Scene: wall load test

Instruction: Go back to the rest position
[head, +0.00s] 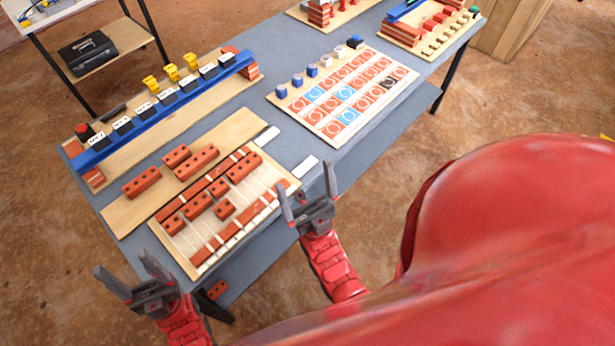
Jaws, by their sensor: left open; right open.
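My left gripper (124,279) is open and empty, off the near left corner of the grey table (290,140). My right gripper (305,192) is open and empty at the table's near edge, just right of the brick board. Both red arms come up from the bottom of the head view. Neither gripper appears to touch a brick.
A board of red bricks (222,195) lies nearest the grippers. Behind it a blue beam (168,112) carries black weights on brick supports. A card board (345,90) lies to the right. A side table with a black case (87,52) stands at the upper left.

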